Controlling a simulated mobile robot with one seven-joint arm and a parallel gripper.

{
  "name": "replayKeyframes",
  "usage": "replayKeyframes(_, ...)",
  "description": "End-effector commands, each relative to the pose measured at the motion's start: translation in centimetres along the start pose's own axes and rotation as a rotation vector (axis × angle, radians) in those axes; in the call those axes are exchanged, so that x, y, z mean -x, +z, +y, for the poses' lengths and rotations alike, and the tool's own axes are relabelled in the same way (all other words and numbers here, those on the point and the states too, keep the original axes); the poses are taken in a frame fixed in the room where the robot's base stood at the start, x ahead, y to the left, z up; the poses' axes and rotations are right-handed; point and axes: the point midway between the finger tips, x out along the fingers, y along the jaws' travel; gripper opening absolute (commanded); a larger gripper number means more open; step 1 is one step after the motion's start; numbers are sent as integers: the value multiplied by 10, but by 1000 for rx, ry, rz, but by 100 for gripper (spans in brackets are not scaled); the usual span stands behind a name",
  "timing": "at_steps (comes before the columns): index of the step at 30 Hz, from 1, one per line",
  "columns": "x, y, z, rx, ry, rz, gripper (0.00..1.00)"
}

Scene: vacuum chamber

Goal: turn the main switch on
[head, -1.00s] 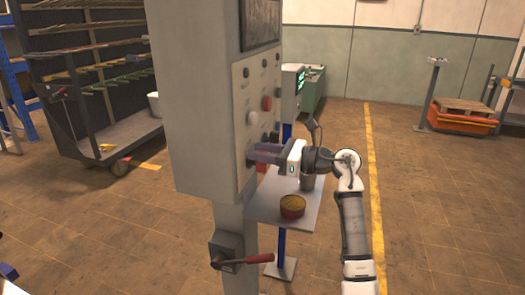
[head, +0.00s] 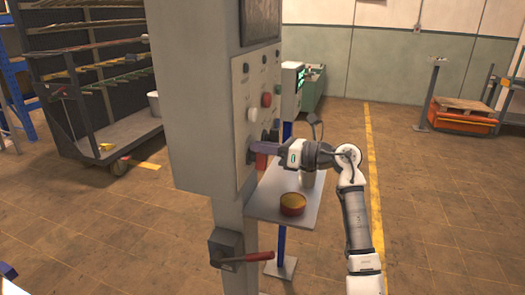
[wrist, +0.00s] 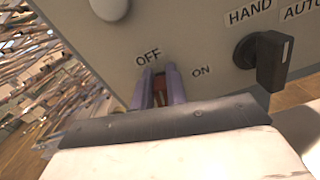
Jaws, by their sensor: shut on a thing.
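The grey control cabinet (head: 190,110) carries a light switch panel (head: 244,105) on its right face. My gripper (head: 252,152) reaches it from the right, low on the panel. In the wrist view its two purple fingers (wrist: 164,88) are shut on the main switch knob (wrist: 160,90), a small reddish-brown part showing between them. The OFF label (wrist: 148,57) is just above the fingertips and the ON label (wrist: 201,71) to their right. The fingers hide most of the knob, so I cannot tell clearly where it points.
A black HAND/AUTO selector (wrist: 268,52) is right of the ON label. A red button (head: 266,99) is higher on the panel. A lever with a red handle (head: 250,257) is on the post below. A small shelf (head: 268,205) under my gripper holds a round tin (head: 292,204).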

Motion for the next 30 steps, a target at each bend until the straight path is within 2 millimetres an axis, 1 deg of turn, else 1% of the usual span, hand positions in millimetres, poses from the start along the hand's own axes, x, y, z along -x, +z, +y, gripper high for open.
replayKeyframes(17,0,-4,-16,-546,-1,0,0)
replayKeyframes(30,1,-12,-24,-961,-2,0,0)
